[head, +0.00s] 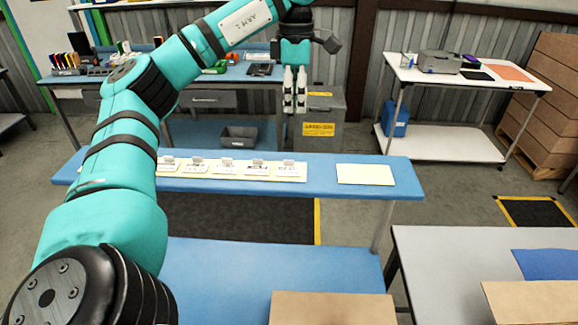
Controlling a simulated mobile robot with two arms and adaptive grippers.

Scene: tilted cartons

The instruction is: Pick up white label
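Several small white labels (227,168) stand or lie in a row on a cream strip along the blue shelf. Their print is too small to read, and my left arm hides the left end of the row. My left gripper (295,104) hangs with its fingers pointing down, above and beyond the right part of the row. A narrow gap shows between its two fingers, with nothing seen in it. It is apart from the labels. My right gripper is not in view.
A blank cream sheet (365,174) lies on the right of the blue shelf (322,172). Cardboard pieces (332,309) are at the front, one on a grey table (450,250) at right. A grey bin (318,125) and a workbench (215,75) stand behind.

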